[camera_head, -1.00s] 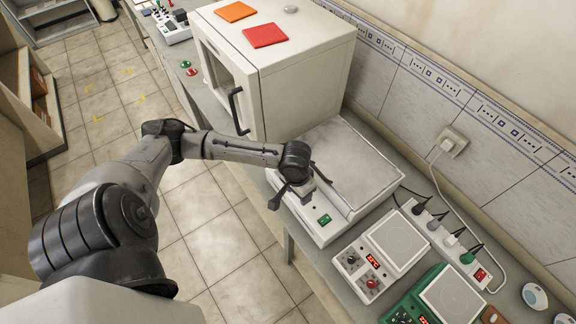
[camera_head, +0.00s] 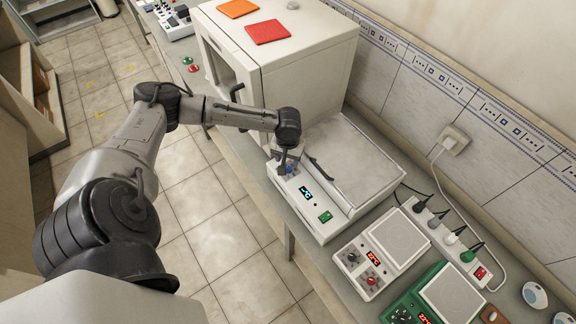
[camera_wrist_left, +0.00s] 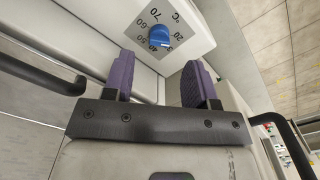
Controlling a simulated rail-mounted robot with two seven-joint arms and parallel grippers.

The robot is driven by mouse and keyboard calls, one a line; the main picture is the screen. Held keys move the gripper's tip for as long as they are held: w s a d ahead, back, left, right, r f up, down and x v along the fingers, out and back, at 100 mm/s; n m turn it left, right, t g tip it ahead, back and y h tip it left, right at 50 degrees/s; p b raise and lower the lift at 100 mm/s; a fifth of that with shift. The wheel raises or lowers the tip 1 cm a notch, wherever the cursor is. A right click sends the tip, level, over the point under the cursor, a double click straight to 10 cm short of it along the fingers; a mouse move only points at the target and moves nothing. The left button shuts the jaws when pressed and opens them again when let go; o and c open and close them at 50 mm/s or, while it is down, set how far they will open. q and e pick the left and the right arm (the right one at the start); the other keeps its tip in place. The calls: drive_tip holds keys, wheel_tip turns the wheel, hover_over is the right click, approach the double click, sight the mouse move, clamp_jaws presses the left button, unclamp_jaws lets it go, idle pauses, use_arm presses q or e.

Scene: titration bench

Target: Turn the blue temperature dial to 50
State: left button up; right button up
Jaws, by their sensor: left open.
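The blue temperature dial (camera_wrist_left: 160,37) sits on a grey face printed with numbers up to 70 and a °C mark in the left wrist view. I cannot tell which number it points at. In the head view the left gripper (camera_head: 297,160) is over the dial end of the panel. My right gripper is not seen.
A white oven (camera_head: 300,75) with a handle stands close behind my left gripper. A green switch (camera_head: 325,216) is on the hotplate panel. A smaller white device (camera_head: 382,252) and a green one (camera_head: 432,300) stand nearer, with a power strip (camera_head: 445,235) beside them.

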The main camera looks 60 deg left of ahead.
sight(288, 168)
use_arm(q)
drive_tip(key=shift+f, duration=2.65)
drive_tip(key=c, duration=0.9)
